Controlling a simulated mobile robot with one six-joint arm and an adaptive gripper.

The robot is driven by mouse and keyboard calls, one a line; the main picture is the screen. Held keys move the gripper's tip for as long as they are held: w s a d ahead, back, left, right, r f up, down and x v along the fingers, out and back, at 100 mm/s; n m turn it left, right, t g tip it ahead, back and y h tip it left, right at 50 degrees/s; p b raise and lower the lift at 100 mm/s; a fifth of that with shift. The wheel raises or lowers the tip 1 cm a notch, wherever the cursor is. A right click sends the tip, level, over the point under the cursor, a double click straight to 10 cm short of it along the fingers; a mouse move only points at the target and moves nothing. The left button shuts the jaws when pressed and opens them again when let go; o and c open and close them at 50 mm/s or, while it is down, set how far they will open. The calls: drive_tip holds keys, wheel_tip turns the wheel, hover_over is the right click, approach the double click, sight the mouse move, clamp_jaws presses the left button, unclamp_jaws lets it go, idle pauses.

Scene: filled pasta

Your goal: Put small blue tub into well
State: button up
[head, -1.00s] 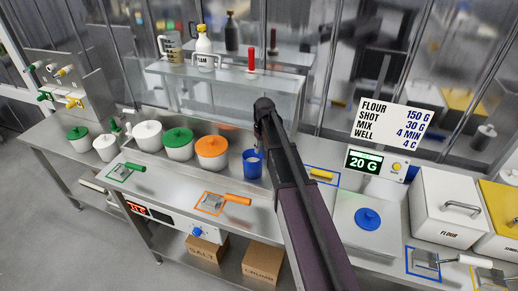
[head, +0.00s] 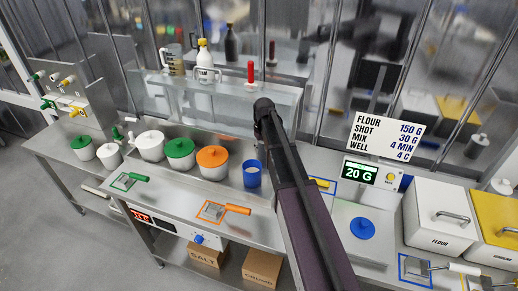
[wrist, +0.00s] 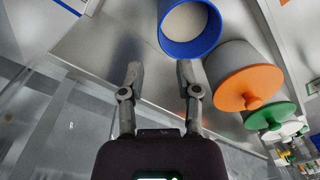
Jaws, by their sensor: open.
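The small blue tub (head: 252,176) stands at the right end of the row of lidded pots, just left of my arm. In the wrist view the blue tub (wrist: 163,38) is open at the top, with pale contents. My gripper (wrist: 160,70) is open and empty; its fingertips point toward the tub and appear apart from it. In the head view my arm hides the gripper. A steel recess (head: 185,133) in the counter holds the pots; I cannot tell whether the tub is inside it.
Orange-lidded (head: 212,158), green-lidded (head: 180,150) and white-lidded pots (head: 150,146) crowd the tub's left. A raised shelf (head: 215,95) with bottles is behind. A blue lid (head: 362,228) lies right of my arm. Orange-handled (head: 237,209) and green-handled scrapers (head: 139,177) lie in front.

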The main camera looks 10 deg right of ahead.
idle(0.5)
drive_tip(key=s+a+m, duration=0.1)
drive_tip(key=s+a, duration=0.1)
drive_tip(key=s, duration=1)
drive_tip(key=s+a+m, duration=0.1)
drive_tip(key=s+a, duration=0.1)
drive_tip(key=s, duration=0.9)
drive_tip(key=shift+s+a, duration=0.35)
